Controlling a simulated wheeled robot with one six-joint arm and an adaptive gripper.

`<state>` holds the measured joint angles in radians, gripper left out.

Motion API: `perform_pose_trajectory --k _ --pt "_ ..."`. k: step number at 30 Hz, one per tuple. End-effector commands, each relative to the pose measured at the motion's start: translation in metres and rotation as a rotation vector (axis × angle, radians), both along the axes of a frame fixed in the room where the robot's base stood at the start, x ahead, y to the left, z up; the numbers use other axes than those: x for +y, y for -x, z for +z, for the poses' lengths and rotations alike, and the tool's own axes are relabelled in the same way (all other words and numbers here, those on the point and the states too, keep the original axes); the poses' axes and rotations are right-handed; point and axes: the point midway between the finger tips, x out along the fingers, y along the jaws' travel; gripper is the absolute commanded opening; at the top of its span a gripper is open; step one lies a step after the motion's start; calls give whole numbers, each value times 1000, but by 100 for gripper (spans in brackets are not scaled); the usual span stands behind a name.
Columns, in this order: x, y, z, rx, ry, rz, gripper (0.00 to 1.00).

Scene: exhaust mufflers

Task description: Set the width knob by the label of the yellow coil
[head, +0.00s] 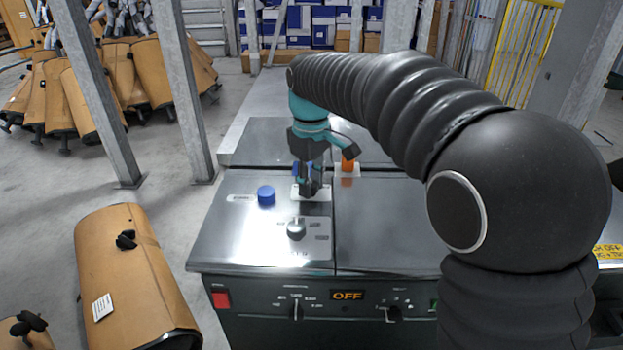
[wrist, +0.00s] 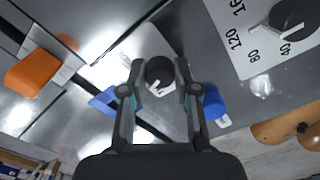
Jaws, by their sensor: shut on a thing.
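My gripper (head: 311,192) reaches down onto the metal machine top, and its fingers are shut on a dark round knob (wrist: 159,70) with a white pointer. This knob sits on a white plate (wrist: 126,58); its markings are hidden by the fingers or too small to read. I cannot tell which knob is named width. No yellow coil or its label can be made out.
A blue cylinder (head: 266,195) stands left of my gripper. An orange piece (head: 347,163) stands behind it to the right. The front panel has a red button (head: 221,300), further knobs and a display reading OFF (head: 347,295). Brown mufflers (head: 135,280) lie at left.

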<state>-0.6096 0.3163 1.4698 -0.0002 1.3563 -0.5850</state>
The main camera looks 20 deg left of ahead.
Motion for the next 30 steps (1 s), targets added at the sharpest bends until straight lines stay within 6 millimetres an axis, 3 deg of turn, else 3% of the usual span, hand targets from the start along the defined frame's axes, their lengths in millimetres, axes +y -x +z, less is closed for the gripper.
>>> perform_pose_trajectory --k 15,30 --pt "1 0 0 -1 -2 399 0" --pt "1 1 0 -1 -2 516 0"
